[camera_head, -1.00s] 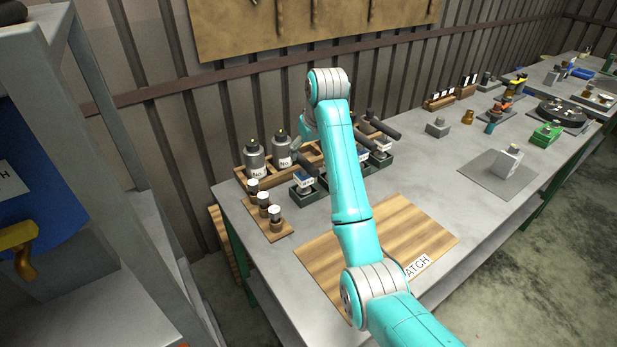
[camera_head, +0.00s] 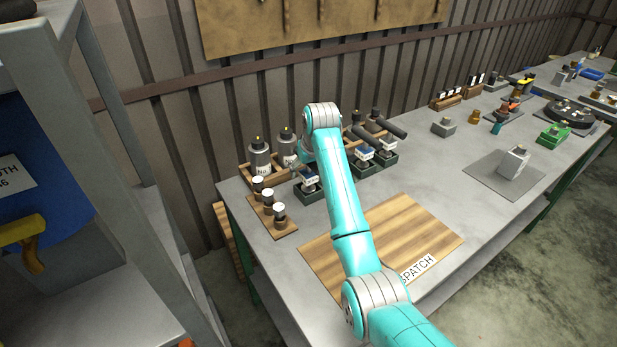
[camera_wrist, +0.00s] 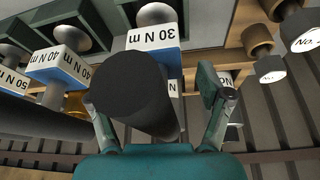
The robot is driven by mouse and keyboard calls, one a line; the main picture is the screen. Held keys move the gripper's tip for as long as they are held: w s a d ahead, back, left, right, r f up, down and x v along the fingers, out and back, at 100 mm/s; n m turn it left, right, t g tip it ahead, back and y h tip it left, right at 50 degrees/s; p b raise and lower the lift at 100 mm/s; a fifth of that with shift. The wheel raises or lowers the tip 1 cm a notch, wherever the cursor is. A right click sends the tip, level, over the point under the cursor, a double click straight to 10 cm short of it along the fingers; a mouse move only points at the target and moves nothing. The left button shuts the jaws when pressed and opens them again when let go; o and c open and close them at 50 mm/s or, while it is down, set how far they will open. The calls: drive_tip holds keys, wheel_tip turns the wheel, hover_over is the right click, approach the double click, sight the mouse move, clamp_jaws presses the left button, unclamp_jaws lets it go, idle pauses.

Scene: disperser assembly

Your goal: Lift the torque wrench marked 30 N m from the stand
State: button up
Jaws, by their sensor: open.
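In the wrist view, the torque wrench marked 30 N m has a white and blue label block (camera_wrist: 152,38) and a thick dark handle (camera_wrist: 130,92) that points toward the camera. My gripper (camera_wrist: 157,95) is open, with one finger on each side of this handle. Contact between fingers and handle cannot be told. In the head view, the leftmost green stand (camera_head: 309,190) holds a labelled block, and my arm hides most of the wrench and my gripper.
Wrenches marked 40 N m (camera_wrist: 68,68) and 50 N m (camera_wrist: 14,78) stand close on the left in the wrist view. Grey bottles (camera_head: 260,158) and small brown jars (camera_head: 267,200) are left of the stand. The wooden dispatch board (camera_head: 400,235) is bare.

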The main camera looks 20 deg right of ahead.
clamp_jaws()
drive_tip(key=shift+r, duration=0.1)
drive_tip(key=shift+r, duration=0.1)
